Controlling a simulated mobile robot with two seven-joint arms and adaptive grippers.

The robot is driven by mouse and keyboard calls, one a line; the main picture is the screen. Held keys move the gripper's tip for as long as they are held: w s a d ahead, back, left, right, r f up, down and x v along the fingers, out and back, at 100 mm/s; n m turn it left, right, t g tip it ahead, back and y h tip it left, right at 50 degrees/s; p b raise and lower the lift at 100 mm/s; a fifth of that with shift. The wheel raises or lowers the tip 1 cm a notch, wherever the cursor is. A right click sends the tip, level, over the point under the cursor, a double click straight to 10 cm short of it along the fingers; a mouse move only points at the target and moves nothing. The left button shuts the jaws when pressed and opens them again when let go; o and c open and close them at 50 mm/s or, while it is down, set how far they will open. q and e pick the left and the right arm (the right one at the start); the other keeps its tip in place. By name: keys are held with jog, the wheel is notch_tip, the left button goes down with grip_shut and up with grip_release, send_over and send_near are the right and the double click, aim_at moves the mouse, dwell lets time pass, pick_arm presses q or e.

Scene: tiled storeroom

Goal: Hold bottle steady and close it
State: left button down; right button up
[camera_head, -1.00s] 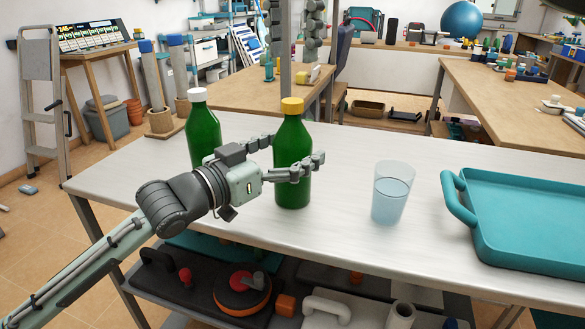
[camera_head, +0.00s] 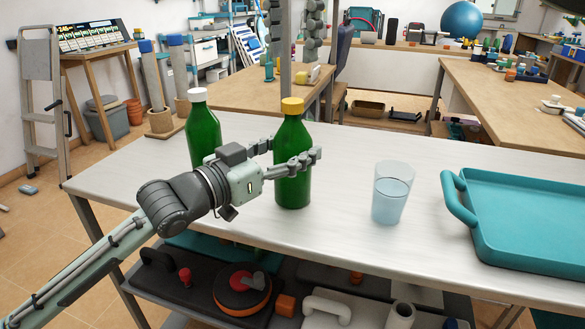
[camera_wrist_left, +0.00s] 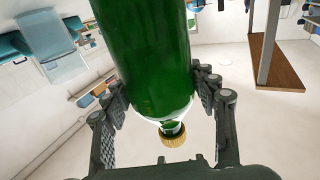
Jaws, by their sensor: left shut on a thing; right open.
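A green bottle (camera_head: 293,190) with a yellow cap (camera_head: 292,105) on its neck stands upright on the pale table. I cannot tell how tightly the cap sits. My left gripper (camera_head: 295,152) is shut around the bottle's body. The wrist view shows the bottle (camera_wrist_left: 148,45) between both fingers, with its cap (camera_wrist_left: 173,136) near the palm. My right gripper (camera_head: 292,48) is open and empty above the cap, its fingers pointing down; its upper part is out of frame. A second green bottle (camera_head: 203,132) with a white cap stands at the left, partly behind my left gripper.
A glass of water (camera_head: 391,192) stands right of the held bottle. A teal tray (camera_head: 455,205) lies at the table's right. Bare table lies between bottle and glass.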

aim_at(293, 100)
jog(key=n, duration=0.5)
jog(key=shift+n, duration=0.3)
jog(key=n, duration=0.7)
jog(key=shift+n, duration=0.3)
jog(key=n, duration=1.4)
jog(key=shift+n, duration=0.4)
jog(key=n, duration=1.7)
jog(key=shift+f, duration=0.1)
jog(key=shift+f, duration=3.9)
